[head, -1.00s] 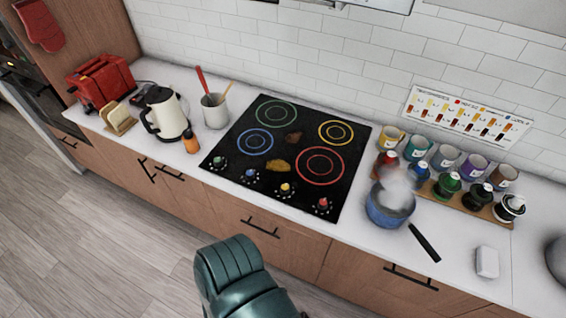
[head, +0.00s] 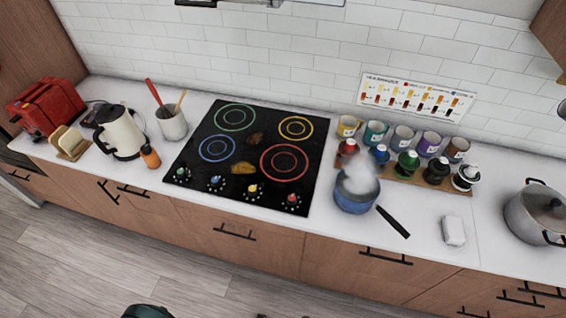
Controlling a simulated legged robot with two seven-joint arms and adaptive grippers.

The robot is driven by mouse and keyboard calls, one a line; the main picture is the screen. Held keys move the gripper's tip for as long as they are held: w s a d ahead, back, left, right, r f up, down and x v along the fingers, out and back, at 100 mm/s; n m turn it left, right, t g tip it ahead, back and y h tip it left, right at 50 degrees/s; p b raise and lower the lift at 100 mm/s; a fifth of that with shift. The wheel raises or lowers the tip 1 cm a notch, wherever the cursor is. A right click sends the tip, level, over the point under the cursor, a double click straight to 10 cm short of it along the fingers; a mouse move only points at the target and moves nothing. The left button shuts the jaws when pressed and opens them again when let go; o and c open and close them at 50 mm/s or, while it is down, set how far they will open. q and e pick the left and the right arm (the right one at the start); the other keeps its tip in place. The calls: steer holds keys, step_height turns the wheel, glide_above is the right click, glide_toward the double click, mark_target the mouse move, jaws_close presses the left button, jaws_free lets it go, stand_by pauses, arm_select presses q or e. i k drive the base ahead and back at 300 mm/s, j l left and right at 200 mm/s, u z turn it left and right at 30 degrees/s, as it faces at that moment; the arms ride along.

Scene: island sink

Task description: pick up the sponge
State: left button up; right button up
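No object here is clearly a sponge. A small white block (head: 453,230) lies on the counter right of the blue pot; I cannot tell if it is the sponge. A yellow-brown patch (head: 243,168) and a darker brown patch (head: 255,138) are on the black cooktop (head: 205,150); they look like spills or stains. Neither gripper shows in the head view. Only a dark green piece, probably part of me, shows at the bottom edge.
A steaming blue pot (head: 355,200) stands right of the cooktop, its black handle (head: 393,222) pointing toward the front right. Mugs and bottles (head: 408,163) line the back. A large grey pot (head: 538,212) stands far right. A kettle (head: 120,132) and red toaster (head: 46,107) are left.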

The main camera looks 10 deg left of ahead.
mark_target(454, 232)
steer(key=z, duration=1.3)
steer(key=u, duration=1.75)
steer(key=z, duration=1.75)
